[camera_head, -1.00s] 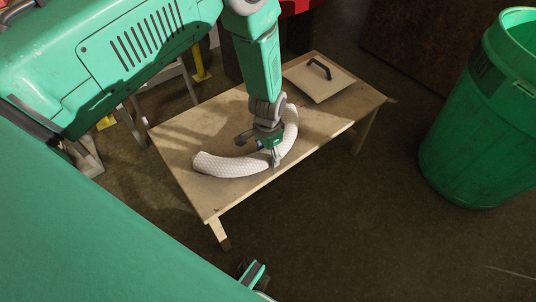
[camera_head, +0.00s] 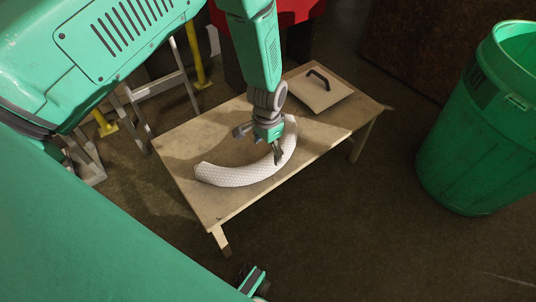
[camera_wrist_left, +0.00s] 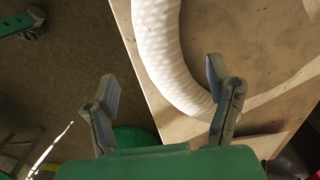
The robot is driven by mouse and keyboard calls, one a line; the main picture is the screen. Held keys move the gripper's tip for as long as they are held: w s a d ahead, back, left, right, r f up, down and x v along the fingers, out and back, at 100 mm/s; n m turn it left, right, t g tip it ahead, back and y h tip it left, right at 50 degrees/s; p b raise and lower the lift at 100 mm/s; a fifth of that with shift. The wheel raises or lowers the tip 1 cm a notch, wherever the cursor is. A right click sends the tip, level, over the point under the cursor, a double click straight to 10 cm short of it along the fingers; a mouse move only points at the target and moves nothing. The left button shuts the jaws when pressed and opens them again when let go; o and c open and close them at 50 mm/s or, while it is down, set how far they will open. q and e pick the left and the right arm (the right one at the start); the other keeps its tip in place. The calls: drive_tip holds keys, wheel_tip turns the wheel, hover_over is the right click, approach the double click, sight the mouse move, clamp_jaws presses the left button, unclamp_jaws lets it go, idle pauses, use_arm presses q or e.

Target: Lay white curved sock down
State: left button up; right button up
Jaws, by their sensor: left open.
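The white curved sock (camera_head: 228,176) lies as an arc on the low wooden table (camera_head: 222,206), with a dimpled surface. My left gripper (camera_head: 259,145) is open over the right part of its curve in the head view. In the left wrist view, the sock (camera_wrist_left: 165,45) runs down between the spread fingers of my left gripper (camera_wrist_left: 161,83) and bends behind the right finger. I cannot tell whether that finger touches it. A small green and dark part at the bottom of the head view looks like my right gripper (camera_head: 252,280); its jaw state is unclear.
A flat square plate with a black handle (camera_head: 320,91) lies on the table's far right. A green bin (camera_head: 478,140) stands on the floor at right. A red object (camera_head: 290,12), a grey frame (camera_head: 160,88) and a yellow post (camera_head: 197,55) stand behind.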

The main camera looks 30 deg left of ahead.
use_arm(q)
wheel_tip(320, 180, up, 4)
drive_tip(key=p, duration=0.1)
drive_tip(key=shift+n, duration=0.3)
drive_tip(key=s+f, duration=0.1)
drive_tip(key=s, duration=0.2)
drive_tip(key=s+f, duration=0.1)
drive_tip(key=s, duration=0.1)
drive_tip(key=shift+s+a+f, duration=0.3)
drive_tip(key=shift+s+a, duration=0.05)
drive_tip(key=shift+a, duration=0.05)
drive_tip(key=s+a+n, duration=0.1)
drive_tip(key=s+n, duration=0.2)
drive_tip(key=s, duration=1.9)
drive_tip(key=shift+f+t, duration=0.15)
drive_tip(key=shift+t, duration=0.15)
drive_tip(key=shift+s, duration=0.1)
wheel_tip(320, 180, up, 9)
drive_tip(key=p, duration=0.9)
